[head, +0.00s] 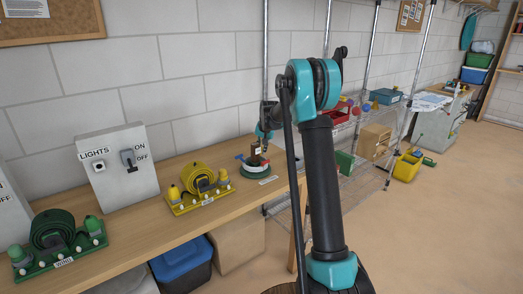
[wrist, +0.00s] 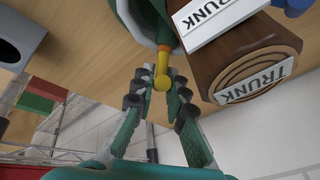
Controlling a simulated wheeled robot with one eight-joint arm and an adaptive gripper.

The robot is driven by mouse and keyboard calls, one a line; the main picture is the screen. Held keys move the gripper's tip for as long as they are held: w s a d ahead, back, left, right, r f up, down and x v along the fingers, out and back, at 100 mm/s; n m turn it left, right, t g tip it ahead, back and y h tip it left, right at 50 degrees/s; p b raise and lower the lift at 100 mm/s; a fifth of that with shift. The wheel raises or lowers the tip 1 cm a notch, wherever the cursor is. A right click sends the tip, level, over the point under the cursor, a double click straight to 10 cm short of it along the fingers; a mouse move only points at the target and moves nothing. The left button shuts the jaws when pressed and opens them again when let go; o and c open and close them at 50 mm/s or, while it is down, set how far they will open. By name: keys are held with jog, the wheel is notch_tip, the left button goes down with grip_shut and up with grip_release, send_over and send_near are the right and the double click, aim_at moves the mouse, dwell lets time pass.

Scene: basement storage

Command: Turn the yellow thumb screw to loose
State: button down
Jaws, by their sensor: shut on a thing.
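The yellow thumb screw (wrist: 162,57) shows in the wrist view, a short yellow bar with a rounded end and an orange part at its far end. My gripper (wrist: 158,78) is shut on it, with one dark-padded finger on each side. The screw joins a dark green round part (wrist: 128,22). Beside it are a brown wooden cylinder (wrist: 235,55) and a white plate (wrist: 215,20), both lettered TRUNK. In the head view the device stands on a green round base (head: 258,172) at the bench's far end. The screw cannot be made out there.
The wooden bench (head: 140,217) also carries a yellow strap rack (head: 203,201), a green strap rack (head: 62,262) and a lights switch box (head: 119,172). A wire shelf (head: 345,185) stands beyond the bench.

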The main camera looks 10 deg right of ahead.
jog(key=n+y, duration=0.5)
jog(key=y, duration=0.1)
jog(key=shift+d, duration=0.1)
jog(key=n+y, duration=0.3)
jog(key=shift+g, duration=0.4)
jog(key=shift+n+g+y, duration=1)
jog(key=shift+n+y, duration=0.5)
jog(key=shift+n, duration=0.3)
jog(key=shift+s, duration=0.1)
jog(key=c, duration=1.5)
grip_release()
jog(key=shift+c, duration=0.2)
jog(key=v, duration=1.2)
